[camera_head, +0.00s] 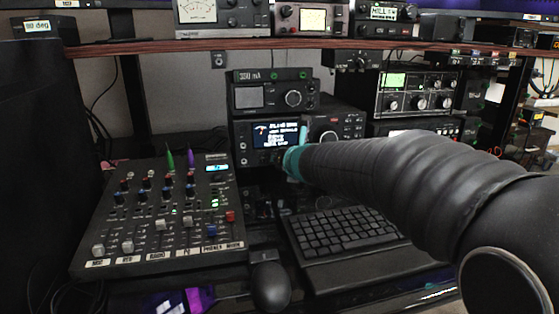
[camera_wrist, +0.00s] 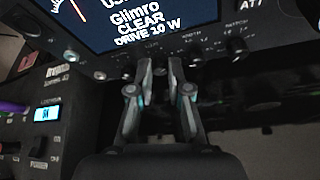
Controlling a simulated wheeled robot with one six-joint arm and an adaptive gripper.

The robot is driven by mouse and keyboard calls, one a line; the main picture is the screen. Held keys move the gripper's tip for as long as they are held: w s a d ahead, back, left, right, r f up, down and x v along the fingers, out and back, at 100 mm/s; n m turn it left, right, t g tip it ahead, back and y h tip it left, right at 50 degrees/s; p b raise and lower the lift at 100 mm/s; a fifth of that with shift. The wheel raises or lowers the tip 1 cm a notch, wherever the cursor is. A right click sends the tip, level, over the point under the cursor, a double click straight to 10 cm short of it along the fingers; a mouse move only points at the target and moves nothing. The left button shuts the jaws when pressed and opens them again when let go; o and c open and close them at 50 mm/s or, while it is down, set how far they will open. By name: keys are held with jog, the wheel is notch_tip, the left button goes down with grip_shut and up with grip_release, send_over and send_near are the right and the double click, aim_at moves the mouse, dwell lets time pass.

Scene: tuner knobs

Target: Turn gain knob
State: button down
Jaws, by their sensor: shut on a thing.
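The black radio (camera_head: 275,135) with a lit screen stands at the centre of the desk. In the wrist view its screen (camera_wrist: 150,20) fills the top, above a row of small knobs. My gripper (camera_wrist: 160,68) reaches up to this row just below the screen. Its two fingers are nearly parallel and shut on a small knob, which is mostly hidden between the tips. I cannot read a gain label there. In the head view my arm's black sleeve covers the fingers, and only a teal part shows beside the radio.
A mixer (camera_head: 165,215) with sliders and knobs lies at the left; it also shows at the left in the wrist view (camera_wrist: 40,130). A keyboard (camera_head: 345,230) and a mouse (camera_head: 270,285) lie in front. A wooden shelf (camera_head: 240,44) with more radios runs above.

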jog(key=c, duration=1.1)
grip_release()
jog(key=shift+s, duration=0.1)
jog(key=shift+v, duration=3.95)
